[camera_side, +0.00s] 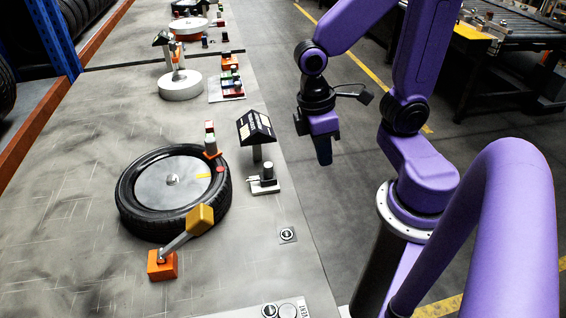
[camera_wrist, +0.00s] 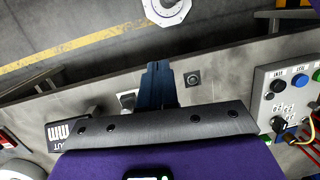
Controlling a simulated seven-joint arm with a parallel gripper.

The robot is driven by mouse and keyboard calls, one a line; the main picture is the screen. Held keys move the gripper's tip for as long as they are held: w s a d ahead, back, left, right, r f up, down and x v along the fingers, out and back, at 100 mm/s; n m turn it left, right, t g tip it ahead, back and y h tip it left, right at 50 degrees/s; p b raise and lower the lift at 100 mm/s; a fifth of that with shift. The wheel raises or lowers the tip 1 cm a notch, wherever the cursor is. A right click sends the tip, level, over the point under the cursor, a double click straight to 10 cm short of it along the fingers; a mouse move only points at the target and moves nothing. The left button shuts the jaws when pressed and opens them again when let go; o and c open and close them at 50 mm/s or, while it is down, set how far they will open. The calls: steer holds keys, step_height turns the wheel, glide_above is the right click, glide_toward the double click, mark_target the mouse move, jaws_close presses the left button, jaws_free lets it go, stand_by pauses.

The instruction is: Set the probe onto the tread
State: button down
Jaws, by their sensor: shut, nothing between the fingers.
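A black tyre (camera_side: 130,205) lies flat on the grey table, its tread facing outward around a grey hub disc (camera_side: 160,178). A yellow block (camera_side: 200,220) on a grey arm rises from an orange base (camera_side: 162,265) at the tyre's front edge. My gripper (camera_side: 324,160) is shut and empty, pointing down beyond the table's right edge. In the wrist view its fingers (camera_wrist: 158,68) are together.
A dark readout sign (camera_side: 256,128) stands behind the small device. A red-and-orange post (camera_side: 211,143) stands at the tyre's back right. A button panel (camera_wrist: 288,90) shows in the wrist view, with a round button (camera_wrist: 193,79) nearby. Similar stations extend farther back along the table.

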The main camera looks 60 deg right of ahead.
steer(key=w+d+f+m+t+y, duration=0.2)
steer(key=d+f+m+t+y, duration=0.3)
steer(key=m, duration=1.1)
steer(key=w+d+f+m+t+y, duration=0.2)
steer(key=d+f+m+t+y, duration=0.4)
steer(key=d+m+y, duration=0.4)
steer(key=m+y, duration=0.1)
steer(key=m, duration=0.5)
steer(key=shift+w+d, duration=0.4)
steer(key=shift+f, duration=0.1)
glide_toward(260, 175)
steer(key=a, duration=0.1)
steer(key=a+r, duration=0.2)
steer(key=shift+w+a, duration=0.25)
steer(key=shift+w, duration=0.15)
steer(key=shift+w+a, duration=0.15)
